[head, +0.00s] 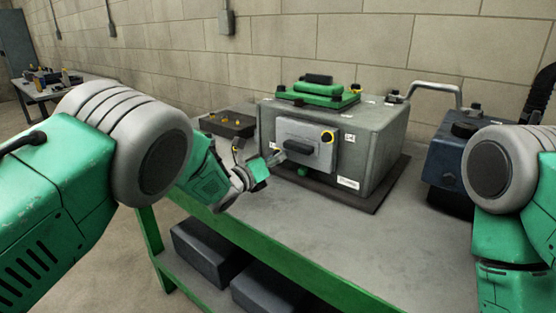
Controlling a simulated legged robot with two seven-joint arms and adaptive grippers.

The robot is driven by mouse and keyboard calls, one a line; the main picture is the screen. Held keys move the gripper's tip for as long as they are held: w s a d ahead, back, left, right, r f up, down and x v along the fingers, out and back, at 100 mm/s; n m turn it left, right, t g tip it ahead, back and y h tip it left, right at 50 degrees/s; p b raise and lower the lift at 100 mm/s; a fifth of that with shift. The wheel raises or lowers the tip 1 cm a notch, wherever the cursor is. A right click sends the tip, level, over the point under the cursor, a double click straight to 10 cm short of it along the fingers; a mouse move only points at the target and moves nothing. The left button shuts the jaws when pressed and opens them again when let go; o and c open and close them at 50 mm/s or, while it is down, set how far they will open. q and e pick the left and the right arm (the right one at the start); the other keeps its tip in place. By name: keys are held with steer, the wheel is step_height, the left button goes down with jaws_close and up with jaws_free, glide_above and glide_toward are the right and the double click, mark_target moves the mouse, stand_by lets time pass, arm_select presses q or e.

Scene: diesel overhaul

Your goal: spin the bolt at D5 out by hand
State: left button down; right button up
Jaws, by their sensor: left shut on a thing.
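The grey engine block (385,135) stands on a dark mat on the bench. A light grey cover plate (318,132) with a black handle (299,148) is on its front face. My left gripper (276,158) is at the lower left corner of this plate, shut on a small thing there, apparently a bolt. The bolt is mostly hidden by the fingers, and I cannot read a D5 mark.
A dark tray (228,124) with yellow-topped pieces lies left of the block. A green cover (318,95) with black knobs is on top of the block. A dark blue case (452,150) stands at right. The bench front (300,225) is clear. Dark boxes (208,255) sit below.

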arm_select(q)
steer(key=shift+w+a+r, duration=0.1)
steer(key=shift+a+r, duration=0.05)
steer(key=shift+r, duration=0.05)
